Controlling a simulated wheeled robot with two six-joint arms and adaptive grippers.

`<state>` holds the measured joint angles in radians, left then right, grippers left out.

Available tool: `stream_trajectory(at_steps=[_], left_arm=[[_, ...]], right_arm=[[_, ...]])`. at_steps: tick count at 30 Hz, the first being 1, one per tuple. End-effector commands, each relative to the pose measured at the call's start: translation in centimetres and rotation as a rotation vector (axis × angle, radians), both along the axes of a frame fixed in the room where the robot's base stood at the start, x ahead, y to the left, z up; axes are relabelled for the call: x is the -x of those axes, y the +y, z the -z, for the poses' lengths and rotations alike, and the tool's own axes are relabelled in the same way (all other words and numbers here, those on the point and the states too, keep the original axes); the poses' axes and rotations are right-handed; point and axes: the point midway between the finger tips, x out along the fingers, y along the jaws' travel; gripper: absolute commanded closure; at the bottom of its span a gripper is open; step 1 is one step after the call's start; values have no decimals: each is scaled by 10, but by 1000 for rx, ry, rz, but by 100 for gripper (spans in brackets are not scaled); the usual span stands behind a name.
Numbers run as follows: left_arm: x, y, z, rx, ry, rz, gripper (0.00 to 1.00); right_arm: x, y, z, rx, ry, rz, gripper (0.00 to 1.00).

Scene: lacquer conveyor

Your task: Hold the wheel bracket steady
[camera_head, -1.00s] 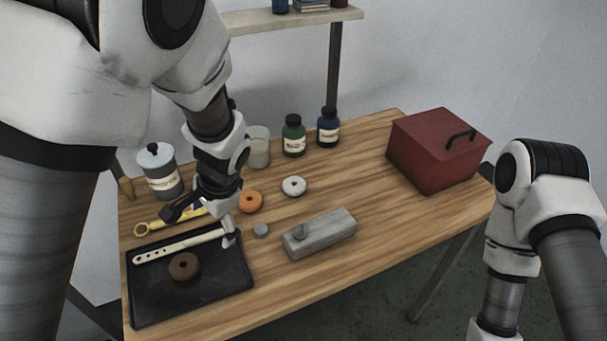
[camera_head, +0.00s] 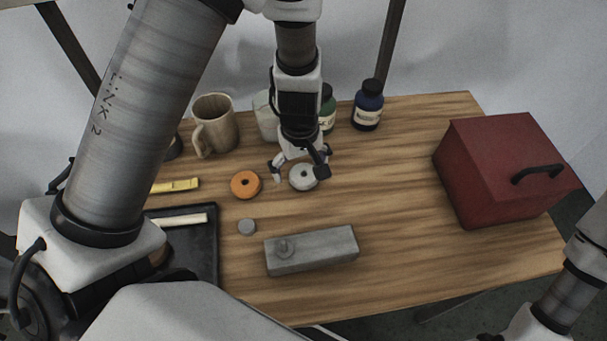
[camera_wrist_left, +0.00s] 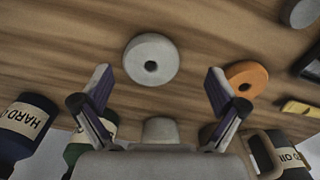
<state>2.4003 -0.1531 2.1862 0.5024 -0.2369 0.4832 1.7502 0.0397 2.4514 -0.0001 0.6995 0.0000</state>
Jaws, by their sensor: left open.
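My left gripper (camera_head: 299,172) is open above the white ring-shaped wheel (camera_head: 303,182). In the left wrist view, the empty fingers (camera_wrist_left: 160,82) stand apart, with the white wheel (camera_wrist_left: 150,60) just beyond their tips. An orange wheel (camera_head: 245,192) lies to its left; it also shows in the left wrist view (camera_wrist_left: 247,71). A pale bar (camera_head: 187,219), which may be the wheel bracket, lies on the black tray (camera_head: 207,255), partly hidden by my left arm. A grey block with a short peg (camera_head: 325,250) lies in front of the wheels. My right gripper is out of view.
A small grey disc (camera_head: 247,227) lies near the tray. A mug (camera_head: 224,128), a green bottle (camera_head: 327,108) and a blue bottle (camera_head: 368,104) stand at the back. A red box (camera_head: 500,200) with a black handle is at right. The middle right of the table is clear.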

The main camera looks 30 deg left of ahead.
Motion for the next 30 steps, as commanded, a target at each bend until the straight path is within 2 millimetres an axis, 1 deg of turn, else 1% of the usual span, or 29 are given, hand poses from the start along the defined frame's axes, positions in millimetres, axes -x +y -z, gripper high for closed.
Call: stream_trajectory(at_steps=[1,4,10,11,12,14,15,16,27,30], left_arm=[[0,0,12,0,4,0,4],[0,0,23,-1,1,0,4],[-1,0,24,-1,-1,2,4],[-1,0,24,-1,-1,2,7],[-1,0,24,-1,-1,2,21],[-1,0,24,-1,-1,2,43],[0,0,24,-1,-1,2,57],[0,0,24,-1,1,2,67],[-1,0,25,-2,-1,2,68],[-1,0,21,-2,-3,2,68]], right_arm=[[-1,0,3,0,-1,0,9],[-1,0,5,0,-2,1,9],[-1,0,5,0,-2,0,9],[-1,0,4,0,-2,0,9],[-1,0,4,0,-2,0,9],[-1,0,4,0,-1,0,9],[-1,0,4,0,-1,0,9],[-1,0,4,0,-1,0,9],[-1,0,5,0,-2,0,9],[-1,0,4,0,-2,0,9]])
